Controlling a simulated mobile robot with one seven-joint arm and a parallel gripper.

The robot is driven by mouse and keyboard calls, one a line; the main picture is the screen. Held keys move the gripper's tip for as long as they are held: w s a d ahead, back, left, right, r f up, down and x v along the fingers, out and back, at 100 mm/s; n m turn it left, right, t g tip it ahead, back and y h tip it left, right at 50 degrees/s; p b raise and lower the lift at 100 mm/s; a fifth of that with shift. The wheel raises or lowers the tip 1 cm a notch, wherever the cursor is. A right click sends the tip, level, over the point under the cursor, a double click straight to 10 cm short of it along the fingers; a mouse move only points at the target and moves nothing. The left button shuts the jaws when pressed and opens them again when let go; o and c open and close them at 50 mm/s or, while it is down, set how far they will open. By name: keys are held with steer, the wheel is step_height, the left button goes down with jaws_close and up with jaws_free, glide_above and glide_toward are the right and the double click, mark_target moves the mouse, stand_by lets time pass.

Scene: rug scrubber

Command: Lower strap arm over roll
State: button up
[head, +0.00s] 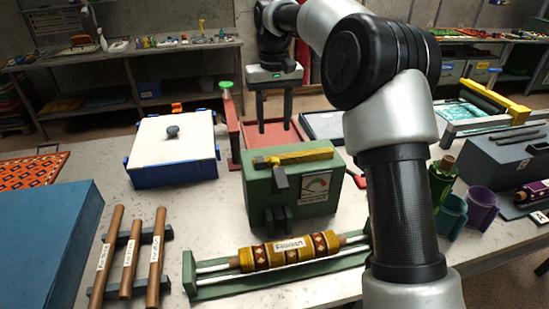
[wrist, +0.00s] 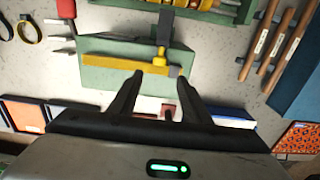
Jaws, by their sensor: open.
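The patterned brown-and-yellow roll (head: 290,250) lies across two pale rods on a green cradle (head: 235,287). In the wrist view only part of the cradle and roll shows at the top edge. A green box (head: 320,198) with a dial stands behind it, with a yellow bar (head: 305,157) and a dark block on top. This bar may be the strap arm; I cannot tell for sure. The yellow bar also shows in the wrist view (wrist: 115,63). My gripper (head: 274,117) is open and empty, fingers down, behind the green box; its fingertips (wrist: 160,77) appear beside the bar.
A white-topped blue box (head: 173,145) stands at the left of my gripper, with a red post (head: 231,130) between. Brown rods (head: 128,255) lie on a rack front left, beside a blue block (head: 45,240). Cups (head: 481,205) and a green bottle stand right of my arm.

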step_height(320, 180, down, 12)
stand_by(0.4)
steer(key=shift+c, duration=0.2)
jaws_close()
